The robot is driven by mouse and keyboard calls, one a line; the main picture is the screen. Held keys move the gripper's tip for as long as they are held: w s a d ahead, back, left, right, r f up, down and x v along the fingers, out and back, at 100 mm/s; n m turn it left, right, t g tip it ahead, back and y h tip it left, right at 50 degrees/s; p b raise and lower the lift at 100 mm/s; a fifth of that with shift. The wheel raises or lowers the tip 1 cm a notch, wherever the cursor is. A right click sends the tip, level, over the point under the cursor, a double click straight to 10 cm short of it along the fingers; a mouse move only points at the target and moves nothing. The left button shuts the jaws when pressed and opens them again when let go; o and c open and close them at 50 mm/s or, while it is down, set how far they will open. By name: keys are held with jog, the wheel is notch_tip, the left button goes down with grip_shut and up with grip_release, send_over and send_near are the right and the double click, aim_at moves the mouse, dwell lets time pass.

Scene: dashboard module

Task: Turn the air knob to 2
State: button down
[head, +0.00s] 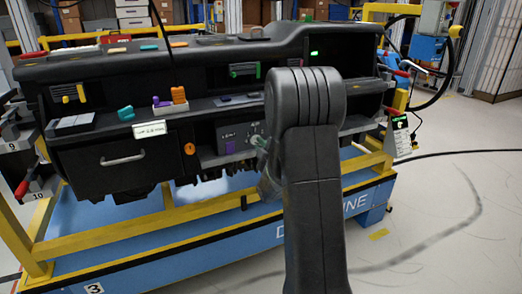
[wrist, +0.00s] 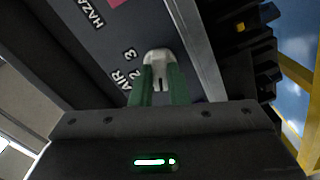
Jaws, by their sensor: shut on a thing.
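The air knob (wrist: 158,54) is pale grey-white and sits on the dark panel, beside the printed word AIR and the numerals 2 and 3, in the wrist view. My gripper (wrist: 162,76) has green fingers, one on each side of the knob, shut on it. Which numeral the knob points to cannot be told, as the fingers hide part of it.
A purple piece (head: 230,147) and an orange round knob (head: 189,148) lie left of my gripper. The dashboard shelf (head: 205,104) juts out above the panel. A drawer (head: 124,160) with a handle is further left. Yellow frame rails (head: 215,232) run below.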

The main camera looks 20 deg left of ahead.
jog(key=m+b, duration=0.4)
jog(key=m, duration=0.2)
jog(key=shift+f, duration=0.15)
jog(key=m+b, duration=0.1)
jog(key=m, duration=0.2)
jog(key=shift+m, duration=2.2)
jog(key=c, duration=1.4)
grip_release()
